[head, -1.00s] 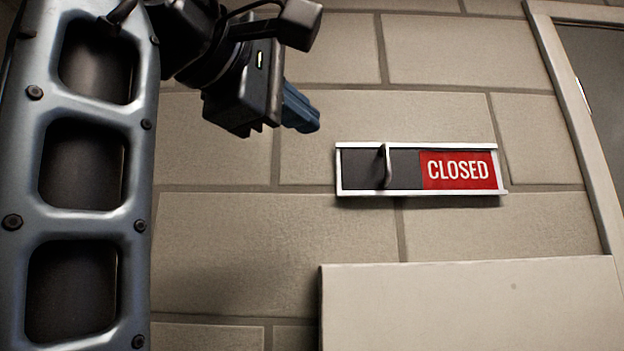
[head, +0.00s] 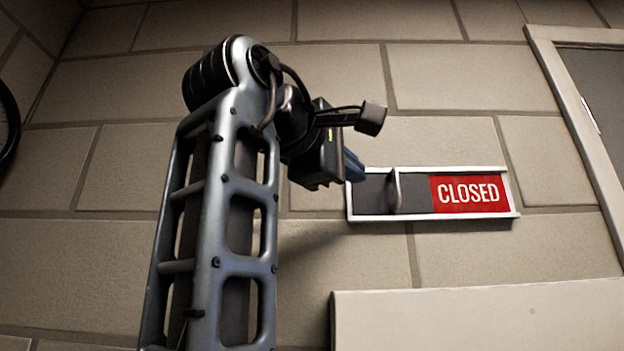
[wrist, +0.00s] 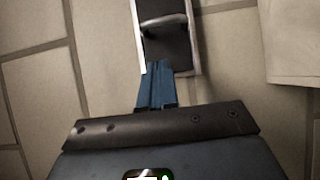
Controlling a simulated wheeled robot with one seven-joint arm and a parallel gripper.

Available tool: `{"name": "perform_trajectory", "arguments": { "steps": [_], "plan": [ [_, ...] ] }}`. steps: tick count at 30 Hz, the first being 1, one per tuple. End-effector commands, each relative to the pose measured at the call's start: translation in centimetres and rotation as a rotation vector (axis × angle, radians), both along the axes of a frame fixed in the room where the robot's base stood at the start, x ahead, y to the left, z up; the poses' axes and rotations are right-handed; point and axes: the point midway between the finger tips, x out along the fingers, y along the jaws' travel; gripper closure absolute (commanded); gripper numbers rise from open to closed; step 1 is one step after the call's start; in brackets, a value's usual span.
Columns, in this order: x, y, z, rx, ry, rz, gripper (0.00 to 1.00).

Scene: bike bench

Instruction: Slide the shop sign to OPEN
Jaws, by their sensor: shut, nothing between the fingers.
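The shop sign (head: 490,216) is a silver-framed slider on the block wall. Its red CLOSED panel (head: 468,194) shows on the right, with a dark grey cover (head: 371,197) on the left half. A curved metal handle (head: 397,190) stands out from the dark cover. My gripper (head: 357,166) has blue fingers, shut and empty, at the sign's upper left corner, left of the handle. In the wrist view the shut fingers (wrist: 155,82) overlap the near end of the sign, with the handle (wrist: 163,24) beyond them. I cannot tell whether the fingertips touch the sign.
A pale panel (head: 480,318) stands below the sign. A door frame (head: 578,130) is at the right. Part of a dark wheel (head: 8,120) shows at the left edge. The wall around the sign looks clear.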

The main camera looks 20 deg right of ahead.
Motion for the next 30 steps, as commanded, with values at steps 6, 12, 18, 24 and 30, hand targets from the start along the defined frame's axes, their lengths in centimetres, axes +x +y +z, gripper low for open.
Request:
{"name": "perform_trajectory", "arguments": {
  "steps": [6,12,18,24,30],
  "plan": [
    [0.0,-3.2,-0.3,0.003,-0.002,-0.001,1.0],
    [-0.1,-4.3,-0.1,0.001,0.0,0.001,1.0],
    [-0.1,-4.5,0.0,0.001,0.001,0.001,1.0],
    [-0.2,-4.7,-0.1,0.001,0.0,-0.001,1.0],
    [-1.5,-8.7,-0.2,0.005,-0.003,-0.004,1.0]
  ]
}}
